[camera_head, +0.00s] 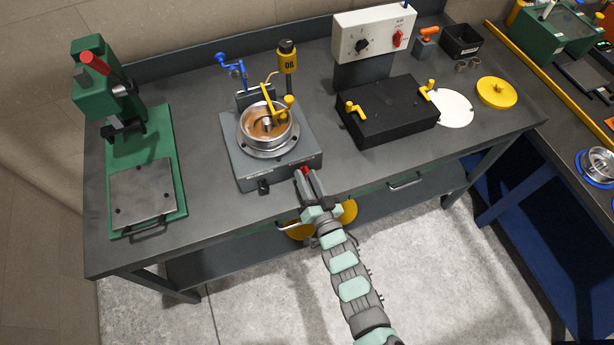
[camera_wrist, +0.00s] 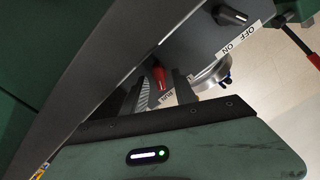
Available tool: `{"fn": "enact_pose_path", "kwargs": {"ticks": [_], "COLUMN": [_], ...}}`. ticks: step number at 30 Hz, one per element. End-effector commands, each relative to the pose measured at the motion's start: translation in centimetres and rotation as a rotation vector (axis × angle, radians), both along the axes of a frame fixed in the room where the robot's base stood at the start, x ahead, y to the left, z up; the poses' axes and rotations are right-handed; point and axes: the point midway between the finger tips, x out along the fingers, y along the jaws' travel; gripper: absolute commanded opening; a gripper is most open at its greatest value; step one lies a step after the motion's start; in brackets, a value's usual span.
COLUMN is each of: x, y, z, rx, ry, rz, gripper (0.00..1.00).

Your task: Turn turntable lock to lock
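The turntable unit is a grey box (camera_head: 245,172) with a round metal pan (camera_head: 266,146) on top, holding brown material. A red knob (camera_head: 305,170) is on its front face near the right corner. In the wrist view, the red knob (camera_wrist: 158,76) lies between my fingers, beside a partly hidden label. My gripper (camera_head: 311,182) is at this front corner, with its fingers apart on either side of the knob. In the wrist view, my gripper (camera_wrist: 160,92) seems to leave a small gap beside the knob; firm contact is not visible.
A black knob (camera_head: 263,187) with an ON/OFF label is on the same front face; it also shows in the wrist view (camera_wrist: 232,16). A green press (camera_head: 122,150) stands left, a black box (camera_head: 388,110) right. Bare table (camera_head: 205,130) separates the press and turntable.

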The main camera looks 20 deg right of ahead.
Motion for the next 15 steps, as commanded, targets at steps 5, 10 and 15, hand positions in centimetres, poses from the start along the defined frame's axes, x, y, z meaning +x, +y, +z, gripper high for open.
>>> {"fn": "enact_pose_path", "kwargs": {"ticks": [5, 10, 15], "x": [0.44, 0.42, 0.41], "y": [-0.01, -0.02, -0.03], "z": [0.03, 0.02, 0.02], "rx": [0.0, 0.0, 0.0], "ry": [-0.001, -0.001, -0.001], "rz": [0.0, 0.0, 0.0], "gripper": [0.34, 0.34, 0.2]}}
